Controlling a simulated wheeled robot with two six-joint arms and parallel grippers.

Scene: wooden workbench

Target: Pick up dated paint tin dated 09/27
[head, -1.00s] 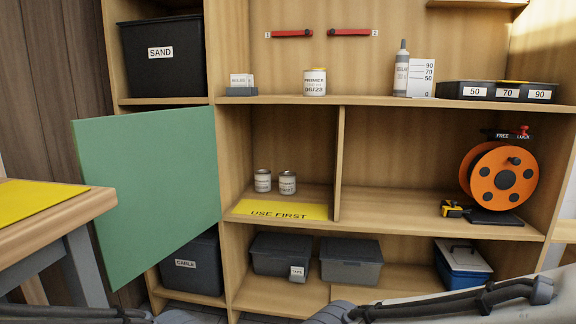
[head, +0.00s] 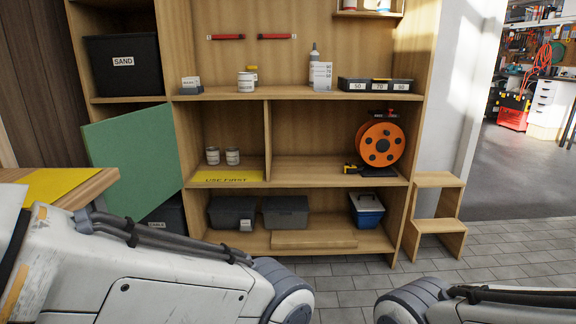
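Two small paint tins, a left one (head: 212,156) and a right one (head: 232,156), stand side by side on the middle shelf's left compartment, behind the yellow "USE FIRST" mat (head: 228,177). Their labels are too small to read now. A larger white tin (head: 246,82) stands on the shelf above; its label read 06/28 in the earlier frame. A yellow-topped item (head: 252,72) is partly hidden behind it. My two arms show at the bottom of the head view, but neither gripper is in view.
A green door panel (head: 135,160) stands open at the left, near the yellow-topped bench (head: 60,186). An orange cable reel (head: 380,144) stands in the right compartment. A wooden step stool (head: 436,215) is at the right. Open floor lies in front of the shelves.

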